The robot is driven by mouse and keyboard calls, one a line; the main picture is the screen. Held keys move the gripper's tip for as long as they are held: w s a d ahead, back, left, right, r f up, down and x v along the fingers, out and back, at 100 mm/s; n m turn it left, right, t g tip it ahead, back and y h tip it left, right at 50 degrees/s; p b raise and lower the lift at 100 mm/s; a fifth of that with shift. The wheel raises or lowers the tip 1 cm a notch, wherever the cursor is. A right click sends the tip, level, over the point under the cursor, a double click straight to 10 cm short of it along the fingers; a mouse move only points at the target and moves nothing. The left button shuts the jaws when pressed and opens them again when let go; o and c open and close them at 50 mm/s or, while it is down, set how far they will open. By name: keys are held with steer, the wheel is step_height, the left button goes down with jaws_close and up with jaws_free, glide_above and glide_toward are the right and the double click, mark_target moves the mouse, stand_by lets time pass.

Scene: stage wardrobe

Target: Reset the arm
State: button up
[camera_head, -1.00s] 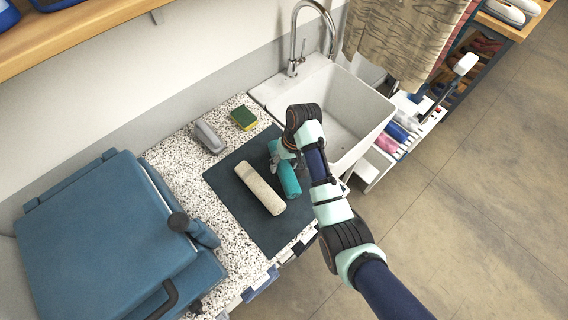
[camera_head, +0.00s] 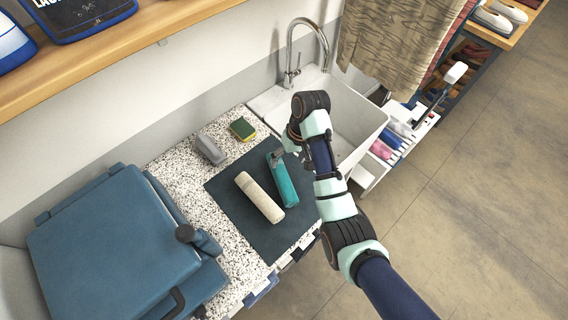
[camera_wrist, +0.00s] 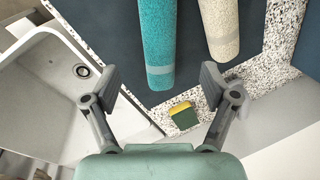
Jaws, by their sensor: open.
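My gripper (camera_wrist: 155,88) is open and empty in the wrist view, with its two grey fingers spread apart. In the head view my gripper (camera_head: 278,155) is partly hidden by my own wrist and shows near the upper end of a teal roll (camera_head: 284,186). The teal roll (camera_wrist: 158,40) also shows in the wrist view beyond the fingers, apart from them. A cream roll (camera_head: 260,197) lies beside it to the left on a dark mat (camera_head: 228,190). The cream roll (camera_wrist: 220,30) shows at the top of the wrist view.
A white sink (camera_head: 352,122) with a tall faucet lies behind and right of my arm. A green-yellow sponge (camera_head: 242,129) and a grey object (camera_head: 210,148) sit behind the mat. A blue case-like object (camera_head: 110,240) fills the left. A shelf (camera_head: 130,52) overhangs the counter.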

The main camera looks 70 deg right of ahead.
steer(key=p+v, duration=0.1)
steer(key=v, duration=0.1)
steer(key=shift+s+r, duration=0.1)
steer(key=shift+r, duration=0.2)
stand_by(0.4)
